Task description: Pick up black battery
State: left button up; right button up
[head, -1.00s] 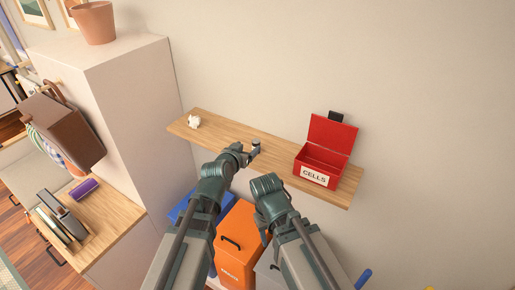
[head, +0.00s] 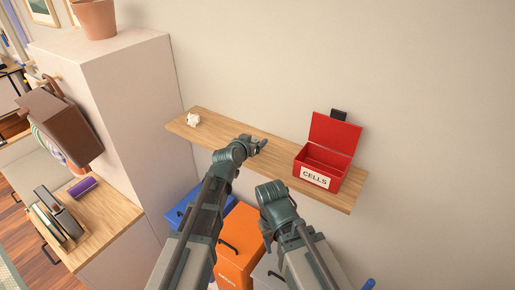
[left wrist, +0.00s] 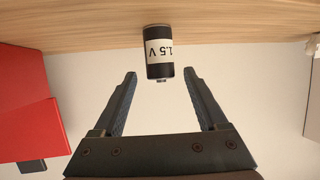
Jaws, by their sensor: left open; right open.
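My left gripper (left wrist: 160,85) is open. The battery is between the lines of its two fingers, mostly just beyond the tips, with clear gaps on both sides. In the head view my left gripper (head: 259,145) is over the shelf's middle, and I cannot make out the battery there. My right gripper (head: 270,188) is lower, in front of the shelf edge, and its fingers are not distinct.
The wooden shelf (head: 222,132) carries an open red box labelled CELLS (head: 316,176) on the right and crumpled white paper (head: 193,120) on the left. Blue, orange (head: 237,262) and grey bins stand below. A tall pale cabinet (head: 125,110) is at left.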

pick_arm(q)
jog(key=shift+s+a+r, duration=0.1)
jog(key=shift+s+a, duration=0.05)
jog(key=shift+c, duration=0.2)
grip_shut()
jog(key=shift+r, duration=0.1)
